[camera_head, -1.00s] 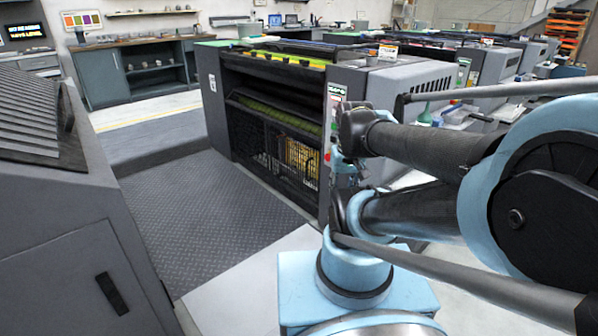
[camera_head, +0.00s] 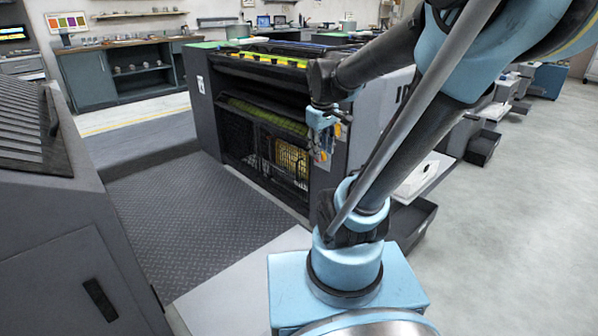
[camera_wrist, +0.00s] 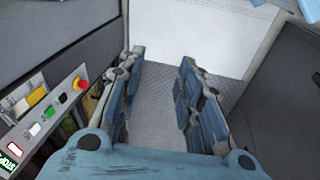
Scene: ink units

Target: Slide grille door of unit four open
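The unit marked 4 (camera_head: 201,84) is a dark grey press with yellow-green strips along its top front edge. Its grille door (camera_head: 237,140) is a dark mesh low in the front face, with yellow parts (camera_head: 290,160) showing at the right side of that opening. How far it is open cannot be told. My gripper (camera_head: 322,155) hangs in front of the right end of this face, apart from the mesh. In the wrist view my gripper (camera_wrist: 162,62) points down with its two blue fingers spread and nothing between them. The grille door is not clearly seen there.
A control panel (camera_wrist: 45,115) with a red knob and coloured buttons lies left of my gripper in the wrist view. A grey machine (camera_head: 70,230) stands at left. The tread-plate floor (camera_head: 190,205) between it and the unit is clear.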

